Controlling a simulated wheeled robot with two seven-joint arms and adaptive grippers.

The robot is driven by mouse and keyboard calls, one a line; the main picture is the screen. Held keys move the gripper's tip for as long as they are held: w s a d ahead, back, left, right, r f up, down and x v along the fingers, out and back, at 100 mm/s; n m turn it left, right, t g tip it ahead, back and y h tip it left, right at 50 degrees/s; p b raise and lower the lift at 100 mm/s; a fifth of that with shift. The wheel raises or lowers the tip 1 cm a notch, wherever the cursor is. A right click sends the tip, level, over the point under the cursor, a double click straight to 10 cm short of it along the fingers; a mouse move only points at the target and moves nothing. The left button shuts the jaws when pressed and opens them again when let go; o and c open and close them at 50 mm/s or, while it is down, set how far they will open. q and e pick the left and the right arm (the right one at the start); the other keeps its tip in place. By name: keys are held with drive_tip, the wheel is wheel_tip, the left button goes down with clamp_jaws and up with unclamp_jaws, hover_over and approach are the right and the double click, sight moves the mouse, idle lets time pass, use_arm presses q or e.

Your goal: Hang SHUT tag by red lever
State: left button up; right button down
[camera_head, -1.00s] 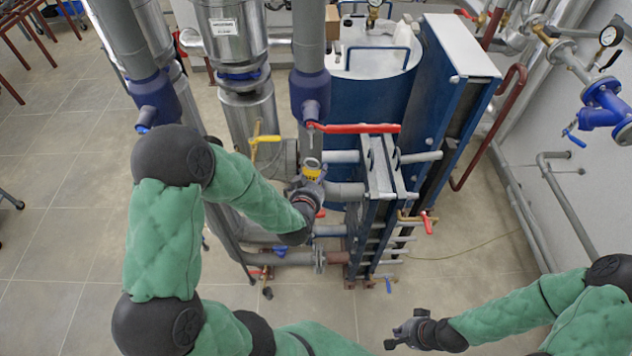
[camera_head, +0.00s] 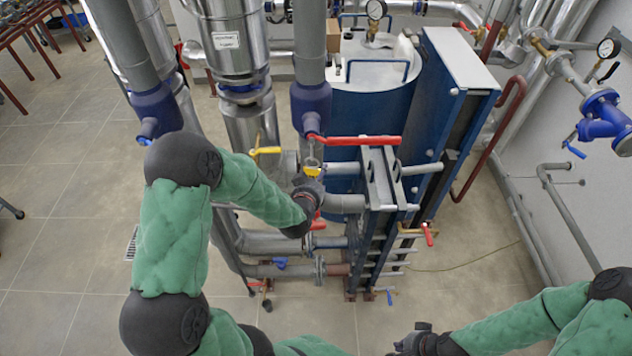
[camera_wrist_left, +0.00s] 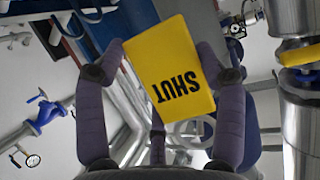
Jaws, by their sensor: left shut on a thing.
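The yellow SHUT tag (camera_wrist_left: 168,70) is between the fingers of my left gripper (camera_wrist_left: 165,75) in the left wrist view, its lettering upside down. In the head view the tag (camera_head: 315,170) shows small, with a thin loop above it. My left gripper (camera_head: 308,190) is shut on it. The red lever (camera_head: 355,140) lies roughly level on the blue valve; its left end is just above the tag's loop. I cannot tell if loop and lever touch. My right gripper (camera_head: 412,338) is low in the head view, away from the lever; its fingers are unclear.
A blue valve body (camera_head: 311,105) on a grey vertical pipe stands behind the tag. A yellow lever (camera_head: 264,151) is to its left. The blue plate exchanger (camera_head: 385,225) and a blue tank (camera_head: 365,105) are to the right. Open floor lies at left.

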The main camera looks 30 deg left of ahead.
use_arm(q)
drive_tip(key=shift+w+a, duration=0.5)
drive_tip(key=shift+w, duration=0.25)
drive_tip(key=shift+w+a+f+b, duration=0.3)
drive_tip(key=shift+w+f+b, duration=0.3)
drive_tip(key=shift+b, duration=0.55)
drive_tip(key=o, duration=1.2)
drive_tip(key=shift+c, duration=0.2)
drive_tip(key=shift+s, duration=0.1)
drive_tip(key=v, duration=1.2)
drive_tip(key=shift+f, duration=0.1)
